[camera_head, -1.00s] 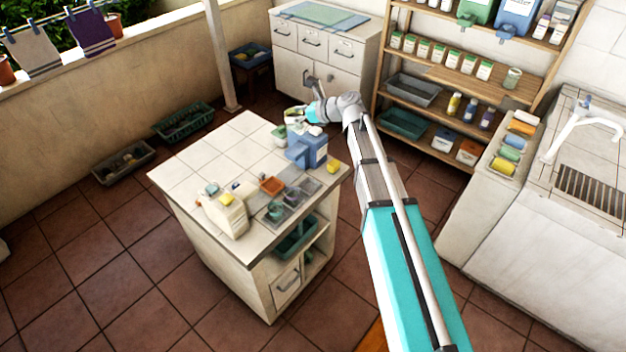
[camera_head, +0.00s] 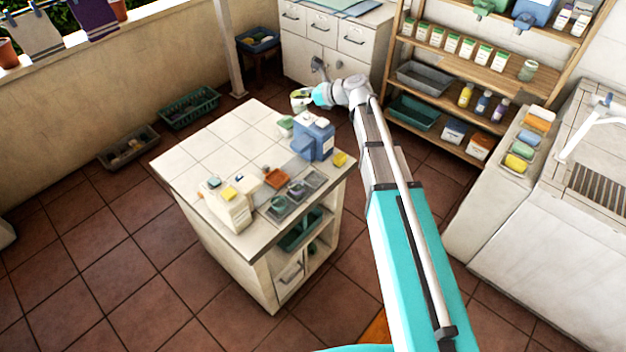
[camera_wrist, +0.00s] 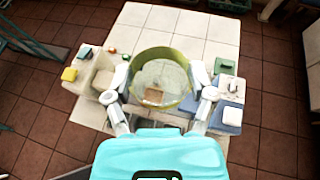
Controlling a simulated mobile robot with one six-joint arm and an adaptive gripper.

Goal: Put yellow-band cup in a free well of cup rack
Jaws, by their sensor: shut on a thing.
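The yellow-band cup (camera_wrist: 137,64) is in my gripper (camera_wrist: 160,93) in the wrist view, with a finger on each side of it. Its wide yellow-green band rings a pale, see-through middle. In the head view the cup (camera_head: 299,103) is small beside my gripper (camera_head: 316,97), held up above the far end of the tiled island. The cup rack (camera_head: 267,211) is a grey tray at the island's near right edge, away from my gripper. Dark cups sit in its left and middle wells; its right well (camera_head: 315,178) looks empty.
The island's far left tiles are clear.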

